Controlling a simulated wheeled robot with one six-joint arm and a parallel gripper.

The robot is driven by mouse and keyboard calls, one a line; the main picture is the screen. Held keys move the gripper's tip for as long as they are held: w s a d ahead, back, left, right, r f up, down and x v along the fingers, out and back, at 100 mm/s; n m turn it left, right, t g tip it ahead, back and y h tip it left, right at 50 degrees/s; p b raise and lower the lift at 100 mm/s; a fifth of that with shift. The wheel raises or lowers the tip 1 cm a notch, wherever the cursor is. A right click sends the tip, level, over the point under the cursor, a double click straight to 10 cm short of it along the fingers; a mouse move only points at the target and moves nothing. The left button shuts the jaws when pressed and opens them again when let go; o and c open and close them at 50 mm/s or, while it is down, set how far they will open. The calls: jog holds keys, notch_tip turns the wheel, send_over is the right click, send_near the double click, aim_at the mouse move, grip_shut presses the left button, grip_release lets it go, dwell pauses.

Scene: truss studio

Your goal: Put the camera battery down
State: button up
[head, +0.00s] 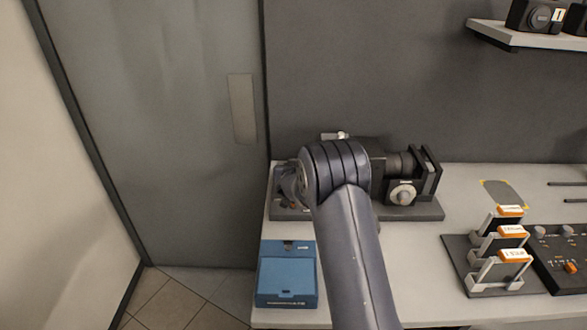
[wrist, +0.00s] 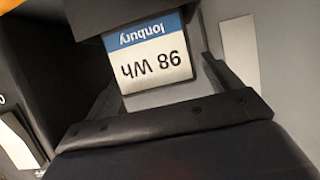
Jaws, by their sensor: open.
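The camera battery (wrist: 155,62) shows in the wrist view with a blue and white label reading "Jonbury 98 Wh", upside down. My gripper (wrist: 162,78) is open, with one finger on each side of the battery. Whether either finger touches it is hard to tell. A dark part covers the battery's far end, and its underside is hidden. In the head view my arm hides the gripper and this battery; my wrist is over the dark base plate (head: 415,211) at the back of the table.
A camera rig (head: 403,170) stands on the base plate. A blue box (head: 287,278) sits at the table's front left. A stepped rack (head: 463,262) with orange-labelled items and a dark control panel (head: 560,262) are at right.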

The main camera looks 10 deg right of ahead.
jog(key=shift+r, duration=0.15)
jog(key=b+v, duration=0.2)
jog(key=v, duration=1)
jog(key=shift+o, duration=0.4)
